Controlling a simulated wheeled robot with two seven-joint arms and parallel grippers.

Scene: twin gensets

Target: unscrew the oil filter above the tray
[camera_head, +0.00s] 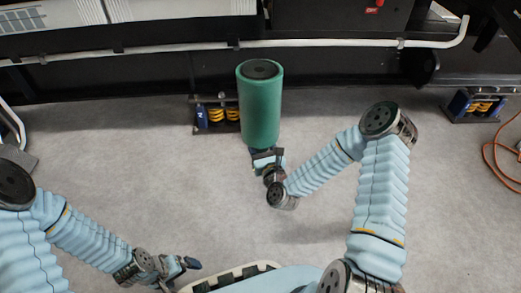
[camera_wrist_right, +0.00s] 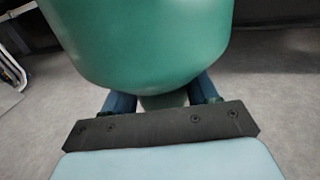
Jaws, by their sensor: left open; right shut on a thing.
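The oil filter is a large green cylinder (camera_head: 259,110) with a dark top end, upright or nearly so in front of the black genset frame. Its green body (camera_wrist_right: 140,40) fills the upper middle of the right wrist view. My right gripper (camera_head: 264,155) is at the filter's lower end, shut on it; the fingers (camera_wrist_right: 162,98) show on both sides, partly hidden behind the green body. I cannot tell whether the filter touches the genset. My left gripper (camera_head: 190,264) is open and empty, low at the left, well away from the filter. I see no tray in either view.
The black genset frame (camera_head: 320,80) with a pale pipe (camera_head: 330,43) runs across the back. An orange cable (camera_head: 492,158) lies at the right. The grey floor (camera_head: 150,190) between is clear.

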